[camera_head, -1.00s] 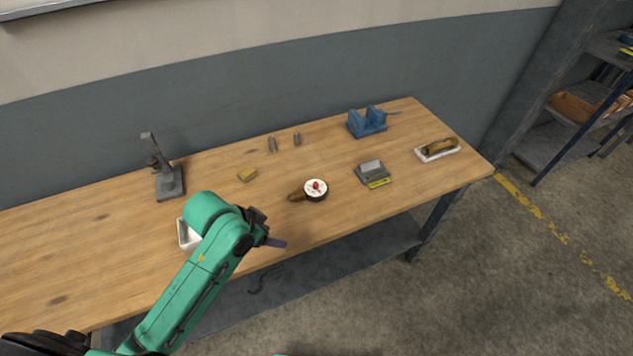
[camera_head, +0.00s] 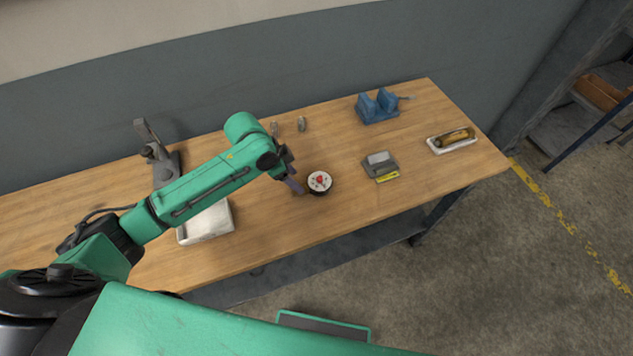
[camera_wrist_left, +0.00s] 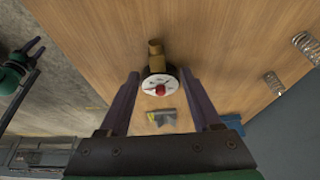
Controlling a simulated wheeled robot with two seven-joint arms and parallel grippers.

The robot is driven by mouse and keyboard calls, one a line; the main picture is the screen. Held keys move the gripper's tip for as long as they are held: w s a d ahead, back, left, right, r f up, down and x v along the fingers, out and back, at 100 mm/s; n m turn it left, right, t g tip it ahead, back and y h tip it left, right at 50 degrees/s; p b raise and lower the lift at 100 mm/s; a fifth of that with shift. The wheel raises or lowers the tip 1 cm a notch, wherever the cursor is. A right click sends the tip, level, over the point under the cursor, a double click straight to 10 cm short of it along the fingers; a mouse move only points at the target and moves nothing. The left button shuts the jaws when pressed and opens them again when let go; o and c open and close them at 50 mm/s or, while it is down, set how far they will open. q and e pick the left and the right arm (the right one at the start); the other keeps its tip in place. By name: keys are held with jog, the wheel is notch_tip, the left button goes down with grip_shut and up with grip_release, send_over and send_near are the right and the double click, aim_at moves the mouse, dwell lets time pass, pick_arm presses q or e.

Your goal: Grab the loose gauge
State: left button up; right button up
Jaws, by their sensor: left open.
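The loose gauge (camera_head: 320,182) lies on the wooden bench, with a round white dial, a red mark at its middle and a dark rim. In the left wrist view the gauge (camera_wrist_left: 158,87) shows its brass stem (camera_wrist_left: 156,56) pointing away from the gripper base. My left gripper (camera_head: 296,186) is just left of the dial in the head view, over the stem, which is mostly hidden there. In the wrist view my left gripper (camera_wrist_left: 158,80) is open, with a finger on each side of the gauge; I cannot tell any contact.
The wooden bench (camera_head: 265,230) also bears a grey block device (camera_head: 380,163), a blue vise-like fixture (camera_head: 377,106), a white tray with a brass part (camera_head: 452,140), a white tray (camera_head: 206,222), a dark stand (camera_head: 160,160) and small springs (camera_head: 301,124). The bench front right is clear.

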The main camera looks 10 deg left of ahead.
aim_at(311, 186)
pick_arm(q)
jog(key=p+x, duration=0.1)
jog(key=x, duration=0.3)
jog(key=shift+s+d+f, duration=0.1)
jog(key=shift+d+f, duration=0.05)
jog(key=shift+f, duration=0.25)
grip_shut()
pick_arm(e)
jog(key=shift+w+a+r, duration=0.15)
jog(key=shift+w+r, duration=0.45)
jog(key=shift+w, duration=0.05)
